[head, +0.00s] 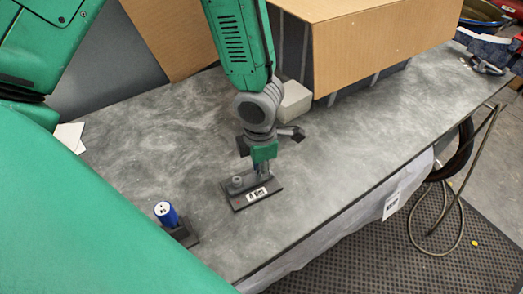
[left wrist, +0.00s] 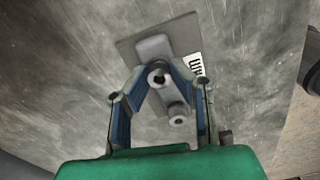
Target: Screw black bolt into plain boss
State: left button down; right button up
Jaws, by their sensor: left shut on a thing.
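My left gripper (head: 262,168) points down over the right end of a small dark plate in the head view. In the left wrist view its blue fingers (left wrist: 158,76) close on a small dark round piece, which looks like the black bolt (left wrist: 158,79). Most of the bolt is hidden. The wrist view also shows the plate (left wrist: 130,48) and a round grey boss (left wrist: 178,113). Whether the bolt sits in the other boss, under the fingers, I cannot tell.
A blue cylinder with a white top (head: 166,213) stands in a dark holder at the left front. A pale block (head: 293,102) and a large cardboard box (head: 375,45) stand behind my arm. The grey tabletop (head: 350,145) is clear to the right.

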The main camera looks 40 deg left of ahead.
pick_arm(q)
jog(key=shift+s+a+r+m+p, duration=0.1)
jog(key=shift+r+m+p, duration=0.1)
jog(key=shift+m+p, duration=0.65)
jog(key=shift+f+m, duration=0.1)
jog(key=shift+m, duration=0.25)
jog(key=shift+f, duration=0.1)
jog(key=shift+s+m+p, duration=0.1)
jog(key=shift+m+p, duration=0.55)
jog(key=shift+m, duration=0.05)
jog(key=shift+r+m+p, duration=0.2)
jog(key=shift+m+p, duration=0.15)
jog(key=shift+m, duration=0.35)
jog(key=shift+a+f+m, duration=0.1)
jog(key=shift+m, duration=0.6)
jog(key=shift+f+m, duration=0.1)
jog(key=shift+m, duration=0.3)
